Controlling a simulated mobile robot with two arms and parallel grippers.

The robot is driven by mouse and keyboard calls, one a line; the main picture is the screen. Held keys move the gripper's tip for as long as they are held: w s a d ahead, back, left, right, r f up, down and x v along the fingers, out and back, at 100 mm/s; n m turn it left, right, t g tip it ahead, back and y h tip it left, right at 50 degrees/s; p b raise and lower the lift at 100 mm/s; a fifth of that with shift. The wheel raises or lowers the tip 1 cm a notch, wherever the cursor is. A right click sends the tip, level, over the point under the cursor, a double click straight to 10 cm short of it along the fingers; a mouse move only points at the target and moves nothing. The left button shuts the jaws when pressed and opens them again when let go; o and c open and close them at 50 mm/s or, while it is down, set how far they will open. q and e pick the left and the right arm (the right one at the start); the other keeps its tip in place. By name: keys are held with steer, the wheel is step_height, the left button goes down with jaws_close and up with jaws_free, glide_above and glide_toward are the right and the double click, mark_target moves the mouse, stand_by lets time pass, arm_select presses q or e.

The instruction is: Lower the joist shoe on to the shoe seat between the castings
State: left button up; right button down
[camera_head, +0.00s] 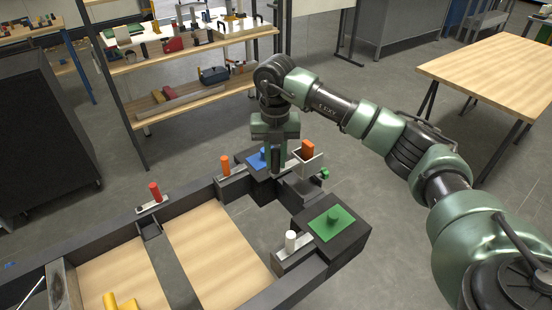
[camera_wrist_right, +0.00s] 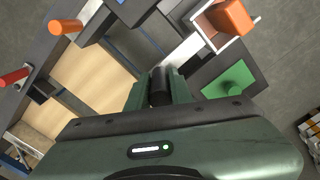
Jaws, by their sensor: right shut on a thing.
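My right gripper (camera_head: 276,158) points down beside the blue-topped casting (camera_head: 249,162). It is shut on a dark upright post (camera_wrist_right: 160,88), which seems to be the joist shoe's grip; the shoe's body is mostly hidden and hard to tell from the seat. The green-topped casting (camera_head: 325,228) stands nearer, at the frame's corner; it also shows in the wrist view (camera_wrist_right: 233,88). A dark grey block (camera_head: 300,190), apparently the shoe seat, lies between the castings. I cannot tell whether shoe and seat touch. My left gripper is not in view.
A white holder (camera_head: 312,165) with an orange block (camera_head: 308,149) stands close to the right of the gripper. Orange (camera_head: 225,165), white (camera_head: 291,242) and red (camera_head: 155,192) pegs stand along the dark frame (camera_head: 110,225). Shelves and a wooden table (camera_head: 490,75) are farther off.

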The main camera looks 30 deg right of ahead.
mark_target(275, 177)
steer(key=shift+a+f+b, duration=0.2)
steer(key=shift+f+b, duration=0.5)
steer(key=shift+f, duration=0.15)
step_height(275, 177, down, 4)
steer(key=b, duration=0.2)
steer(key=shift+b, duration=0.3)
steer(key=shift+d+f, duration=0.1)
steer(key=shift+f, duration=0.4)
steer(key=shift+f+b, duration=0.15)
steer(key=shift+b, duration=0.15)
steer(key=shift+f, duration=0.4)
steer(key=c, duration=1.2)
jaws_free()
